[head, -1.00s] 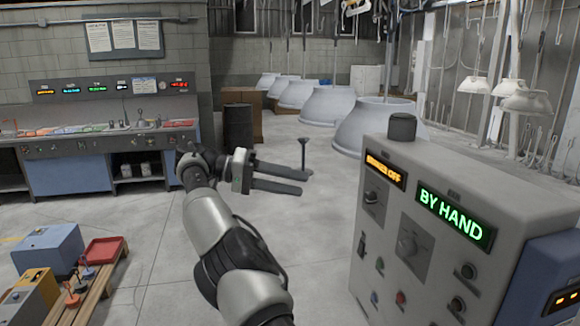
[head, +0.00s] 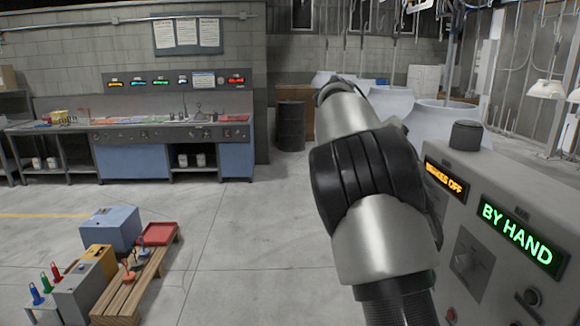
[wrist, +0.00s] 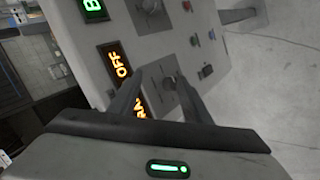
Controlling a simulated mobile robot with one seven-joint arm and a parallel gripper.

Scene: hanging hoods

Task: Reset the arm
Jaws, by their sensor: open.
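My arm rises through the right half of the head view, in front of the floor and the hoods. Its end is hidden there behind the arm's own links. In the wrist view my gripper (wrist: 159,78) is open, with its two dark fingers apart and nothing seen between them. The fingers overlap the face of the grey control cabinet (wrist: 85,30); I cannot tell how close they are to it. In the head view the cabinet (head: 437,205) stands just right of my arm, with a green BY HAND display (head: 522,237) and an orange display ending in OFF (head: 443,178).
A dark drum (head: 291,125) stands at the back. A long workbench (head: 130,160) lines the left wall. A wooden pallet (head: 110,312) holding a red tray (head: 158,233) is at lower left. The middle floor is clear.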

